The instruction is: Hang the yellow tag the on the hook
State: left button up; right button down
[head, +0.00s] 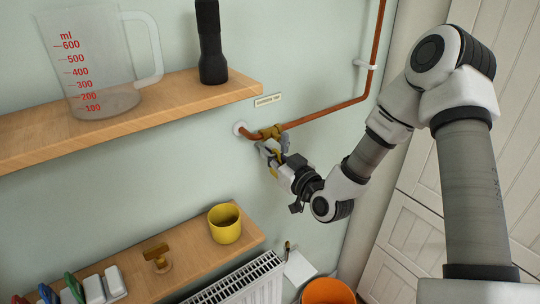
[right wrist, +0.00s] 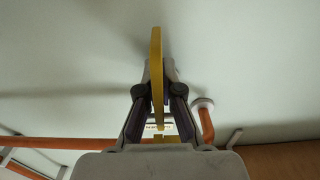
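The yellow tag (right wrist: 156,75) shows edge-on in the right wrist view, as a thin upright strip between the fingers of my right gripper (right wrist: 158,85). The fingers look closed on it. In the head view my right gripper (head: 268,152) is at the wall, just below the brass valve (head: 270,132) on the copper pipe. Only a little yellow shows there beside the fingers. A small brass piece (head: 288,246) that looks like a hook sits on the wall lower down, by a white card (head: 299,268). My left gripper is out of view.
An upper shelf (head: 160,108) holds a measuring jug (head: 100,65) and a black torch (head: 210,45). A lower shelf (head: 185,262) holds a yellow cup (head: 224,224) and a stamp-like wooden object (head: 157,257). A radiator (head: 240,283) and an orange bucket (head: 328,291) are below. A copper pipe (head: 330,112) runs along the wall.

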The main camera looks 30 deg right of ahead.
jog(key=c, duration=1.2)
grip_release()
jog(key=shift+c, duration=0.2)
jog(key=shift+s, duration=0.1)
jog(key=s, duration=0.7)
jog(key=shift+s+d, duration=0.2)
jog(key=shift+d, duration=0.1)
jog(key=shift+a, duration=0.1)
